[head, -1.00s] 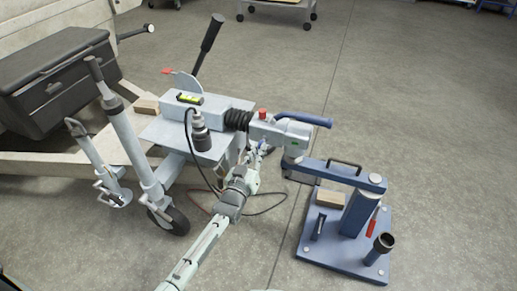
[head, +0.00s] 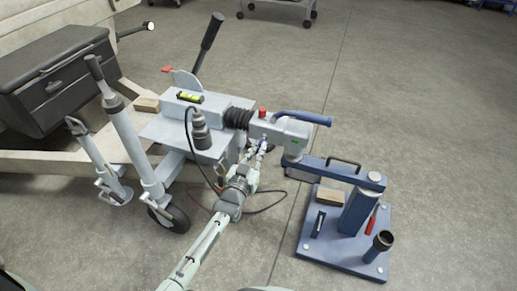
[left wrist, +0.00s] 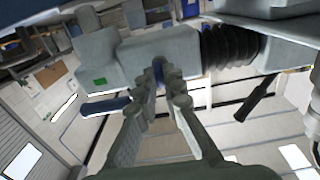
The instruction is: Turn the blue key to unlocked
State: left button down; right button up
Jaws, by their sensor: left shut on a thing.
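The blue key (left wrist: 158,68) shows as a small blue piece between my fingertips in the left wrist view, under the grey coupling body (left wrist: 165,50). Its turned position cannot be made out. In the head view the coupling (head: 278,131) with its blue handle (head: 303,118) sits at the trailer's front end. My left gripper (head: 263,147) reaches up to its near side and covers most of the key there. In the left wrist view my left gripper (left wrist: 168,76) is shut on the key. My right gripper is not in view.
A blue stand (head: 342,235) with a post and arm is under the coupling, to the right. The trailer's jack legs, small wheel (head: 170,218) and dark toolbox (head: 62,82) are to the left. A cable (head: 270,206) lies on the floor behind my arm. Open floor lies further right.

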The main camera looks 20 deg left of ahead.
pick_arm(q)
jog(key=c, duration=1.6)
grip_release()
jog(key=shift+c, duration=0.2)
notch_tip(320, 180, up, 10)
